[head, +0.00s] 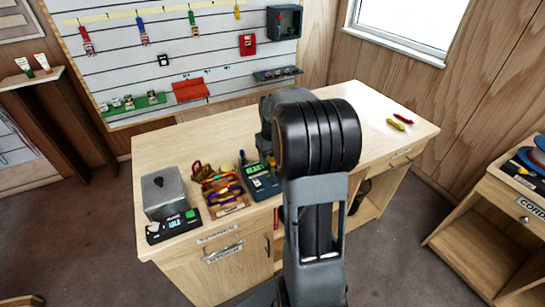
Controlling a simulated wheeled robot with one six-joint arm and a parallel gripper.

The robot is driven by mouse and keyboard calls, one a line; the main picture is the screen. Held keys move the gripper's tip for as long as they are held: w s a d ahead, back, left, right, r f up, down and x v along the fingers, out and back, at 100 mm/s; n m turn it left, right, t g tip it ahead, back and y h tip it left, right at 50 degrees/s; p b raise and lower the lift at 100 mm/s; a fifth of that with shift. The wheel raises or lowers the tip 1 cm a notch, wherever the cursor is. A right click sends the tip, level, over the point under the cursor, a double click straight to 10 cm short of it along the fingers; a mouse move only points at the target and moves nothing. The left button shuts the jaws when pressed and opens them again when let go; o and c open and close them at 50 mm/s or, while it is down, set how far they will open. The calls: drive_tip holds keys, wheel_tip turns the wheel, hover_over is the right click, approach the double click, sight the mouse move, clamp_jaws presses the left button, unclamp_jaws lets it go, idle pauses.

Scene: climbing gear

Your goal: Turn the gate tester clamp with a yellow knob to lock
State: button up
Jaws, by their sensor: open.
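I cannot make out a clamp with a yellow knob in the head view. A dark teal device with a small screen (262,181) stands at the bench's front edge, partly beside my arm. I cannot tell whether either is the gate tester. My arm rises in front of the bench and hides its middle. My gripper's fingers are hidden behind the arm, so I see no contact with anything.
The wooden bench (350,105) has a grey box (163,193) and a tray of colourful carabiners (228,208) at left. The bench's right part is mostly clear.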

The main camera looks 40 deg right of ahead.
drive_tip(key=shift+f, duration=0.2)
drive_tip(key=shift+c, duration=0.4)
clamp_jaws()
